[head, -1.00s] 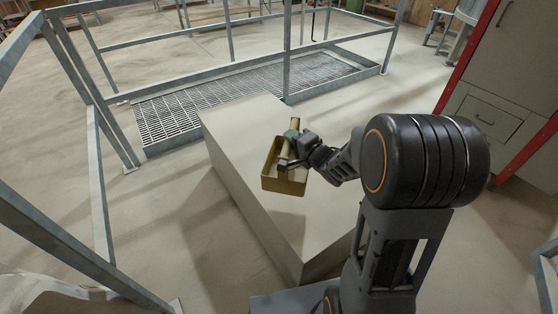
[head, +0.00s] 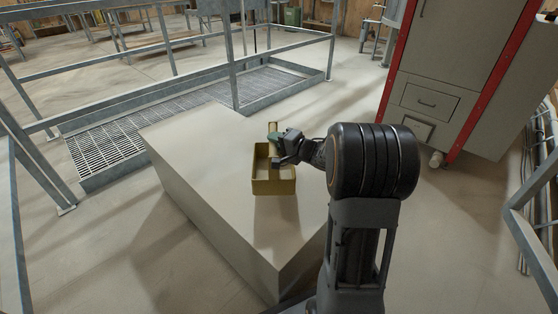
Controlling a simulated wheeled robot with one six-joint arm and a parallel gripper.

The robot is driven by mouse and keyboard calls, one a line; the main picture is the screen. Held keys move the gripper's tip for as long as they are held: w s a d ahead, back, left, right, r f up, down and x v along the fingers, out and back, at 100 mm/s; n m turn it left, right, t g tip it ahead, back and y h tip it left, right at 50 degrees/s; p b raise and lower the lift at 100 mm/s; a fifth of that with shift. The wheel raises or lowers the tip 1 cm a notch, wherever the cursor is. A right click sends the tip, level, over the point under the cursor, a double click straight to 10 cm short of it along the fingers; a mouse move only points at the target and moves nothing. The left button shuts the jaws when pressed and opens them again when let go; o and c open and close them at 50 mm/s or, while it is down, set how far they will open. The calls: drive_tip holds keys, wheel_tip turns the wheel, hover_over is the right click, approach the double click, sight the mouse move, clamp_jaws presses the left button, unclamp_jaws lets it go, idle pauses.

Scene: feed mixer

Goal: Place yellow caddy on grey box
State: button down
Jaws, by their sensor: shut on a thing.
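The yellow caddy (head: 273,186) is an open tray with a raised handle. It shows over the top of the grey box, near the middle of the view. My gripper (head: 274,151) is shut on the caddy's handle, and my arm reaches in from the right. The caddy looks upright. I cannot tell whether its base touches the box or hangs just above it. The grey box (head: 200,150) is a large block with a flat, bare top. My arm hides part of its right side.
Metal railings (head: 150,55) and a raised floor grating (head: 110,145) stand behind and left of the box. A grey cabinet (head: 450,70) with red edges stands at the right. More metal framing is at the far right. The box top left of the caddy is clear.

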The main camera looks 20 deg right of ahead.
drive_tip(key=f+b, duration=0.1)
drive_tip(key=f, duration=0.1)
drive_tip(key=d+f+b, duration=0.1)
drive_tip(key=f, duration=0.1)
drive_tip(key=w+d+f+b, duration=0.1)
drive_tip(key=f, duration=0.1)
drive_tip(key=shift+r, duration=0.15)
drive_tip(key=c, duration=0.9)
unclamp_jaws()
